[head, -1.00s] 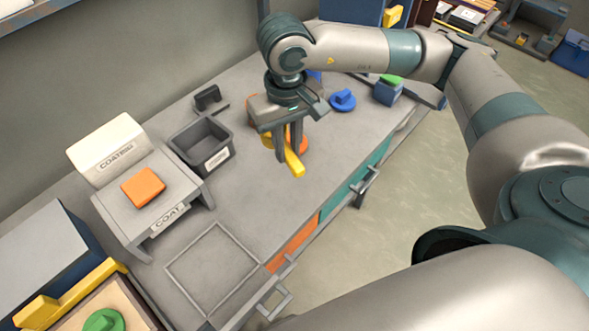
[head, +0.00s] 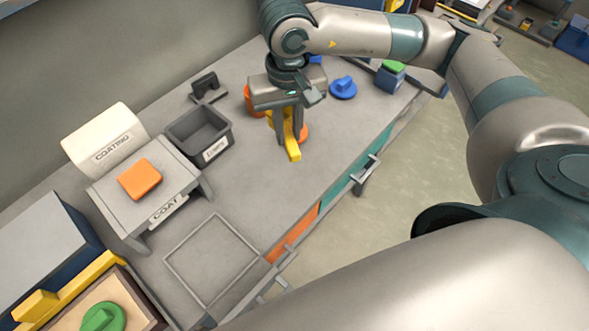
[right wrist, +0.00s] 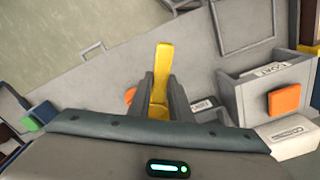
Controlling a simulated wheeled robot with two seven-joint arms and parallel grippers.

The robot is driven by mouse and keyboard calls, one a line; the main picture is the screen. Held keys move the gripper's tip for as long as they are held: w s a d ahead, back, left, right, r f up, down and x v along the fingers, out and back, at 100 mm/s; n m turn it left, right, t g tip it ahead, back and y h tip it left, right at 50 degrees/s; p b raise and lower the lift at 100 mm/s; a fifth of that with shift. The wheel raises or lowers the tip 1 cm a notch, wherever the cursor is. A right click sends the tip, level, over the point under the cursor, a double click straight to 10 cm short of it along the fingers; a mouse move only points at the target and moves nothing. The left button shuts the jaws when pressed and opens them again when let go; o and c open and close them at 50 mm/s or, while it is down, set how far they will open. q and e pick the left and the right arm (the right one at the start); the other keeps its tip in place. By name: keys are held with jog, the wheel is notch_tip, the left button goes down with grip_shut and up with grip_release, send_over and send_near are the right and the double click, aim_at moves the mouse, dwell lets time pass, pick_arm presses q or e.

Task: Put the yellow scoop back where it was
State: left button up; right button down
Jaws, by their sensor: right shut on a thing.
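My right gripper (head: 289,138) is shut on the yellow scoop (head: 294,151), over the middle of the grey bench. The scoop's yellow bar points toward the bench's front edge. In the right wrist view the scoop (right wrist: 161,75) stands up between the two dark fingers (right wrist: 160,95). The rest of the scoop is partly hidden by the fingers. I cannot tell whether it touches the bench. No picture clearly marks the place where the scoop was. My left gripper is not in view.
A blue knobbed piece (head: 343,88) is to the right. A dark open bin (head: 182,135), a small dark bracket (head: 207,88) and a coating stand (head: 112,190) are left. Bare bench lies between bin and front edge.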

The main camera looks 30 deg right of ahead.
jog(key=m, duration=0.1)
jog(key=f+m, duration=0.1)
jog(key=m, duration=0.1)
jog(key=f+m, duration=0.1)
jog(key=m, duration=0.1)
jog(key=shift+s+d+b, duration=0.25)
jog(key=shift+b, duration=0.05)
jog(key=m, duration=0.1)
jog(key=f+m, duration=0.1)
jog(key=m, duration=0.1)
jog(key=shift+s+d+f+m, duration=0.2)
jog(key=shift+m, duration=0.1)
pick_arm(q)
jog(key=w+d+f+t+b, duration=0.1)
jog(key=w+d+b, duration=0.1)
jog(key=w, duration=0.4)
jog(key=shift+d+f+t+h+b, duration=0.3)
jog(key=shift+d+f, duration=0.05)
pick_arm(e)
jog(key=s+d+f+m, duration=0.1)
jog(key=d+f+m, duration=0.1)
jog(key=m, duration=0.8)
jog(key=s+d+f+m, duration=0.1)
jog(key=f+m, duration=0.3)
jog(key=m, duration=0.7)
jog(key=shift+s+d+f, duration=0.35)
jog(key=shift+s+d, duration=0.05)
